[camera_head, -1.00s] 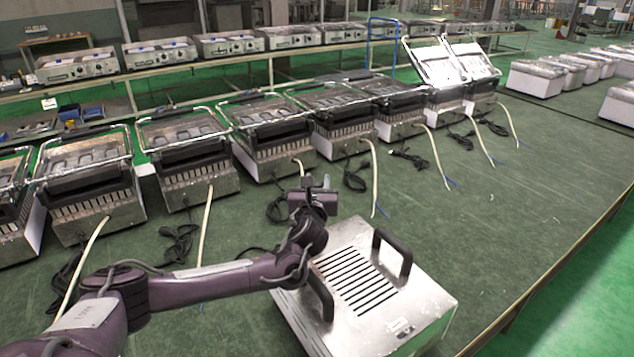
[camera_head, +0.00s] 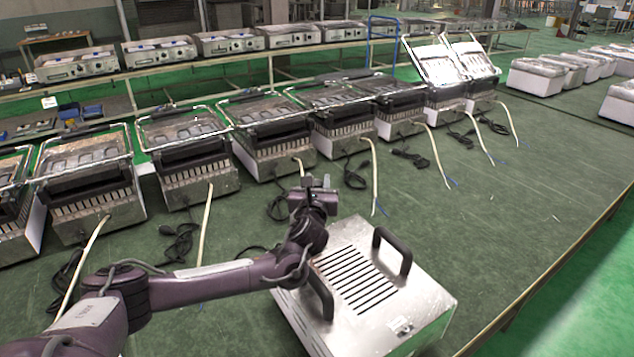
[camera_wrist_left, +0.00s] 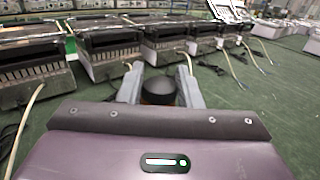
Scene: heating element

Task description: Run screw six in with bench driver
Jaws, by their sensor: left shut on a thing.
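My left gripper (camera_head: 317,183) is above the green bench, just beyond the far left corner of a steel box (camera_head: 415,300) with a slotted top and two black handles. In the left wrist view, its two grey fingers stand on either side of a dark, round-topped thing (camera_wrist_left: 158,88) with a trace of orange below. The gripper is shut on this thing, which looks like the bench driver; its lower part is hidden. I cannot make out any screw. My right gripper is not in view.
A row of contact grills (camera_head: 270,135) stands behind the box, with pale cables and dark cords lying on the green bench (camera_head: 520,200). The bench right of the box is clear, out to its right edge. More appliances stand on a rear shelf (camera_head: 225,45).

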